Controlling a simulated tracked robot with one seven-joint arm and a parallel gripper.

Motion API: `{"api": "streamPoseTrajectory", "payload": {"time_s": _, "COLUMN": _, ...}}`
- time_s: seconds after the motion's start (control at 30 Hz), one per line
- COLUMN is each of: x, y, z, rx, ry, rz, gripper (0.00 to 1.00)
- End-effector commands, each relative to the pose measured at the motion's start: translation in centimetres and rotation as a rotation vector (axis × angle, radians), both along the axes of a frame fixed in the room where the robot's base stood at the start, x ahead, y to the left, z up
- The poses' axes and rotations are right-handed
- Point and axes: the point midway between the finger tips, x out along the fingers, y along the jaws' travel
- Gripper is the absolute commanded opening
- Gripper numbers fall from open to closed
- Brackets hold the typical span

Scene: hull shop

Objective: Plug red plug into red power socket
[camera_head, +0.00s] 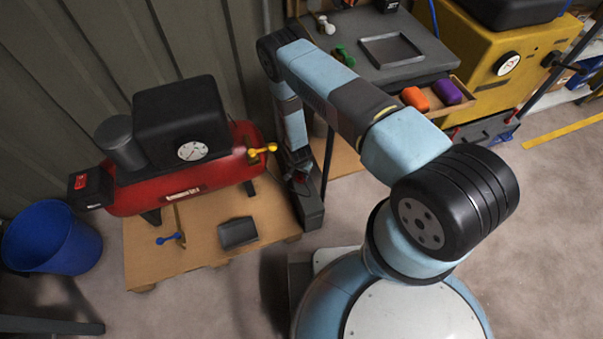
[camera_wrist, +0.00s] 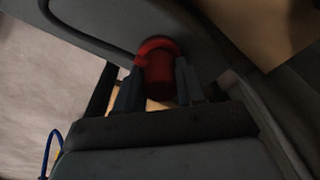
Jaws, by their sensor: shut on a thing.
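In the wrist view, my gripper (camera_wrist: 160,84) is shut on the red plug (camera_wrist: 158,72), with a finger on each side of it. The plug's far end is at a grey surface (camera_wrist: 200,35), where a red rounded rim (camera_wrist: 157,45) shows. I cannot tell whether this rim belongs to the plug or to the red power socket, nor whether the plug is seated. In the head view, my gripper (camera_head: 297,164) points down at a dark upright unit (camera_head: 308,203), and a small patch of red shows there. My arm and gripper hide most of this spot.
A red compressor (camera_head: 195,187) stands on a wooden pallet (camera_head: 190,242) at left, beside a blue bin (camera_head: 52,237). A grey workbench (camera_head: 375,25) is behind my arm, its open drawer holding orange (camera_head: 415,98) and purple (camera_head: 447,92) items. A yellow machine (camera_head: 480,55) stands at right.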

Motion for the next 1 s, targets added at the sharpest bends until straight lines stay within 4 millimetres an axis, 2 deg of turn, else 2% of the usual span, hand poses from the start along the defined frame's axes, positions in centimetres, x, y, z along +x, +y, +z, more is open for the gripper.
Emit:
{"api": "streamPoseTrajectory", "payload": {"time_s": 0.43, "x": 0.02, "y": 0.0, "z": -0.73, "rx": 0.0, "ry": 0.0, "rz": -0.001, "gripper": 0.12}}
{"api": "streamPoseTrajectory", "payload": {"time_s": 0.47, "x": 0.02, "y": 0.0, "z": -0.74, "rx": 0.0, "ry": 0.0, "rz": -0.001, "gripper": 0.39}}
{"api": "streamPoseTrajectory", "payload": {"time_s": 0.5, "x": 0.02, "y": 0.0, "z": -0.73, "rx": 0.0, "ry": 0.0, "rz": -0.001, "gripper": 0.43}}
{"api": "streamPoseTrajectory", "payload": {"time_s": 0.77, "x": 0.01, "y": -0.01, "z": -0.72, "rx": 0.0, "ry": 0.0, "rz": -0.001, "gripper": 0.68}}
{"api": "streamPoseTrajectory", "payload": {"time_s": 1.0, "x": 0.0, "y": -0.01, "z": -0.7, "rx": 0.0, "ry": 0.0, "rz": -0.001, "gripper": 0.68}}
